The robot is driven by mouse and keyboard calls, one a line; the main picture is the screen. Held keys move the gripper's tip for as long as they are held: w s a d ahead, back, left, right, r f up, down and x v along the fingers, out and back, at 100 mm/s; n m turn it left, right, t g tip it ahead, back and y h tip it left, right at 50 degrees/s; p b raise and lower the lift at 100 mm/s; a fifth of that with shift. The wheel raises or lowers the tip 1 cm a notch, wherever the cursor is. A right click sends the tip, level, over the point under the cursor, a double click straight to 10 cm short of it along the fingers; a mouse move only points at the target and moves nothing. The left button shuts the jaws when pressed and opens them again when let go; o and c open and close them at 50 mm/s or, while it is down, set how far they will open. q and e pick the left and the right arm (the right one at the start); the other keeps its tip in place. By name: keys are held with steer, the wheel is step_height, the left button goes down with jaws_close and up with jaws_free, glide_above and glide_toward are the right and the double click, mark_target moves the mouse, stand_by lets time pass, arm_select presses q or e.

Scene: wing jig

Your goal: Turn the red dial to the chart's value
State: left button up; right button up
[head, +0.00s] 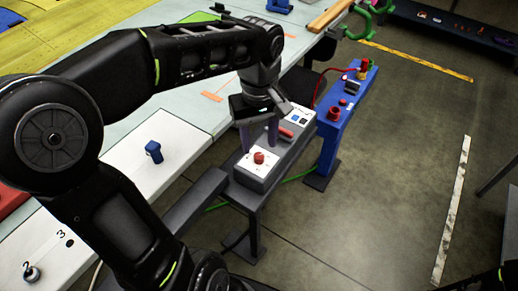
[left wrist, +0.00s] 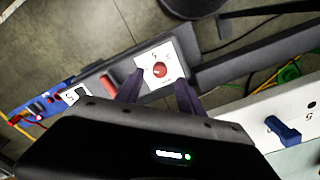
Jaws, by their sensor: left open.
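The red dial (head: 259,157) sits on a white plate on top of a grey box (head: 253,178). It also shows in the left wrist view (left wrist: 159,70), with small marks around it that are too small to read. My left gripper (head: 259,138) is open above the dial's plate, its fingers pointing down. In the left wrist view the two fingertips (left wrist: 158,80) stand apart on either side of the dial's near edge, and nothing is held between them. A small white chart card (head: 298,115) with dark and blue marks lies farther along the box. My right gripper is not in view.
A red handle (head: 286,133) lies between the dial and the card. A blue bench (head: 343,113) with red parts and a red cable stands behind. A blue clamp (head: 154,151) sits on the white table at left. Open floor (head: 390,190) lies to the right.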

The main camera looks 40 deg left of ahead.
mark_target(259, 155)
arm_select(q)
steer(key=shift+f, duration=2.15)
steer(key=shift+c, duration=0.6)
jaws_close()
